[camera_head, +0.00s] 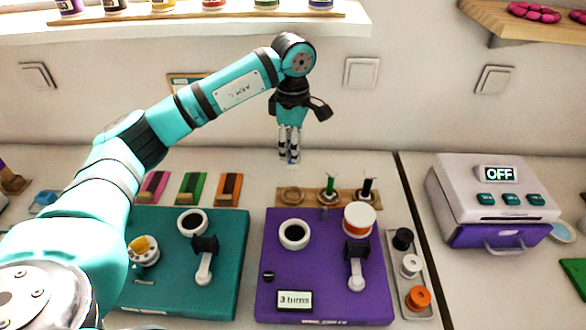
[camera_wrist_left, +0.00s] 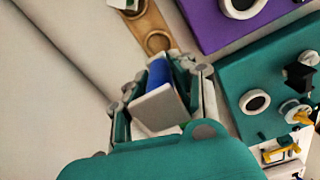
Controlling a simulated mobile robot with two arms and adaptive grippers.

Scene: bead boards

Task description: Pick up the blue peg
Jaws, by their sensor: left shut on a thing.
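My left gripper (camera_head: 289,157) is raised above the back of the table and points down. In the left wrist view the gripper (camera_wrist_left: 160,95) is shut on the blue peg (camera_wrist_left: 158,73), and a pale grey piece partly covers the peg. The peg cannot be made out in the head view. Below and in front of the gripper is a wooden rack (camera_head: 311,197) with an empty round seat (camera_head: 292,195) at its left end. A green peg (camera_head: 331,184) and a black peg (camera_head: 367,186) stand upright in the rack. My right gripper is not in view.
A teal board (camera_head: 225,285) and a purple board (camera_head: 330,300) with cranks and spools lie in front. A tray (camera_head: 425,308) of spools and a machine reading OFF (camera_head: 475,185) stand to the right. A shelf (camera_head: 200,20) with jars runs above.

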